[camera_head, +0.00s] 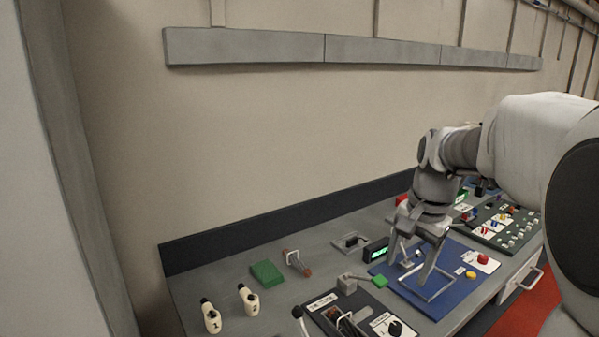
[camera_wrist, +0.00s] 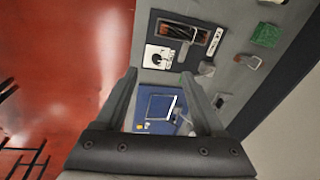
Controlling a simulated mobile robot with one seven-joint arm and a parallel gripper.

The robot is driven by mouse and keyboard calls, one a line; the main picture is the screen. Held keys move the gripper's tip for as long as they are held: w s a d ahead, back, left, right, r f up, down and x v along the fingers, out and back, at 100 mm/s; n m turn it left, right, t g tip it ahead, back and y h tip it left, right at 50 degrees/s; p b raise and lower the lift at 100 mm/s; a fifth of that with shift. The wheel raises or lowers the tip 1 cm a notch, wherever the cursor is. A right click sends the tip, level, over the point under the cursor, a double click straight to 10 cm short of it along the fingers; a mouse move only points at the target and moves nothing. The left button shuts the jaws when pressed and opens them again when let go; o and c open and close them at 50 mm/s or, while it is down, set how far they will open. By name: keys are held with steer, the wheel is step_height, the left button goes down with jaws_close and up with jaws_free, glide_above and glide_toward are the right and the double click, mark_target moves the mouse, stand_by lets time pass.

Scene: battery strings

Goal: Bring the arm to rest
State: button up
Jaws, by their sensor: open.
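My gripper (camera_head: 411,264) is above the blue panel (camera_head: 455,261) on the bench, pointing down, with its two fingers apart. In the wrist view my gripper (camera_wrist: 157,84) shows both fingers spread with nothing held between them. The blue panel (camera_wrist: 140,108) with its white outlined square lies beyond the fingers in that view. Whether the fingertips touch the panel is hard to tell. My arm reaches in from the right of the head view and hides part of the bench behind it.
The grey bench (camera_head: 235,277) also bears a green block (camera_head: 267,273), two white bottles marked 1 (camera_head: 211,318) and 2 (camera_head: 249,300), a green-lit display (camera_head: 377,250) and a dark switch panel (camera_head: 350,315). A wall stands behind. Red floor (camera_wrist: 65,60) lies in front.

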steer(key=s+a+n+t, duration=0.1)
steer(key=s+a+n, duration=0.2)
steer(key=s, duration=0.7)
steer(key=s+a+n+t, duration=0.2)
steer(key=s+n, duration=0.4)
steer(key=s, duration=0.4)
steer(key=shift+a+r+n+t+h, duration=0.2)
steer(key=shift+a+n+t+h, duration=0.15)
steer(key=shift+a, duration=0.25)
steer(key=shift+c, duration=0.2)
